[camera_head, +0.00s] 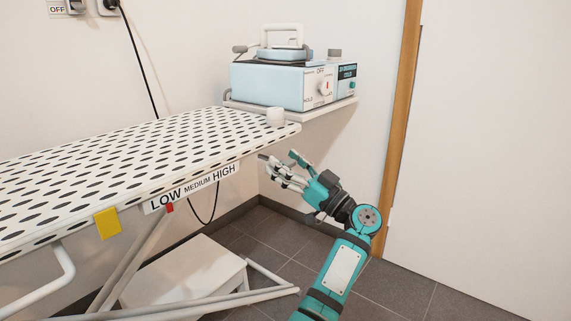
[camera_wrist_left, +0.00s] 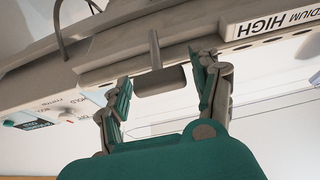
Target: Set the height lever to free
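The ironing board (camera_head: 60,200) has a label reading LOW, MEDIUM, HIGH (camera_head: 195,186) on its near edge. A small red pointer (camera_head: 169,208) sits under LOW. In the left wrist view a grey lever with a cylindrical handle (camera_wrist_left: 160,81) sticks out from under the board's edge, near the HIGH end of the label (camera_wrist_left: 270,22). My left gripper (camera_head: 278,168) is beside the board's right end. In the left wrist view the gripper (camera_wrist_left: 165,92) is open, its fingers on both sides of the handle, with small gaps. No FREE mark can be read. My right gripper is not in view.
A steam station with an iron (camera_head: 282,75) stands on a shelf at the board's right end. A yellow tag (camera_head: 107,223) hangs at the front. A white step (camera_head: 185,273) and board legs are below. Floor at right is clear.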

